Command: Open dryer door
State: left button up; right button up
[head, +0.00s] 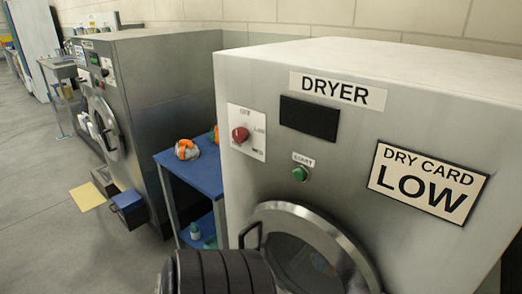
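The dryer (240,95) is a light grey metal cabinet filling the right half of the head view. Its round door (360,262), with a metal rim and dark glass, is low on the front and cut off by the bottom edge. The door looks shut against the cabinet. A dark bar handle (248,233) sticks out at the door's left side. A black ridged cylinder (215,275), which looks like part of my arm, is just in front of and below the handle, hiding the door's lower left. No gripper fingers show.
The dryer's front has a red knob (240,135), a green start button (300,173) and a "DRY CARD LOW" sign (427,183). A blue shelf cart (205,175) holding an orange-and-white bundle (187,150) stands left of it, before a grey washer (150,90). Open floor lies left.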

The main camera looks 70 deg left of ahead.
aim_at(358, 273)
jog(key=u, duration=1.95)
